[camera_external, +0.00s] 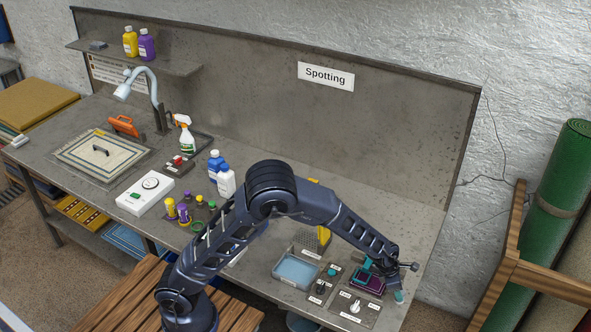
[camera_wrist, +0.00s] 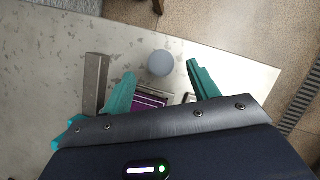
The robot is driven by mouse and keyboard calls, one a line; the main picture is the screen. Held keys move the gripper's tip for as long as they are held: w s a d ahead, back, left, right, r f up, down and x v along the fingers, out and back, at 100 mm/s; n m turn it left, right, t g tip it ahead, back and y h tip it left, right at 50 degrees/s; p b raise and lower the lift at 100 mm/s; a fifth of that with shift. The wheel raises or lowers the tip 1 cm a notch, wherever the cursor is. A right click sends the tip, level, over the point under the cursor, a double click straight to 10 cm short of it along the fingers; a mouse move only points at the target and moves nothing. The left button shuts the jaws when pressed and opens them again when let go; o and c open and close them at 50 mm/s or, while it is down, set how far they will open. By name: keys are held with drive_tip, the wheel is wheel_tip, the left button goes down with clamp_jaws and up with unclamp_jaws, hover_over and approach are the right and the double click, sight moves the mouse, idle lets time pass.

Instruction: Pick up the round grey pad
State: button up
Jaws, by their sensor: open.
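The round grey pad (camera_wrist: 161,63) lies on the pale worktop in the wrist view, just beyond and between the tips of the teal fingers. I cannot make it out in the external view, where my gripper and arm cover that area. My gripper (camera_wrist: 162,72) is open, with nothing between its fingers. In the external view my gripper (camera_external: 383,280) is low over the right end of the bench, beside a purple-topped item (camera_external: 369,284). Part of that purple item (camera_wrist: 148,102) shows between the fingers in the wrist view.
A grey metal bar (camera_wrist: 95,85) lies left of the fingers. A tray of light blue (camera_external: 297,271) and labelled panels with knobs (camera_external: 355,309) stand near my gripper. The bench edge is close on the right. Bottles (camera_external: 226,182) stand farther left.

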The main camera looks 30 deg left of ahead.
drive_tip(key=shift+x, duration=2.75)
drive_tip(key=shift+s+a, duration=0.1)
drive_tip(key=shift+s, duration=0.05)
drive_tip(key=c, duration=1.1)
drive_tip(key=shift+r, duration=0.1)
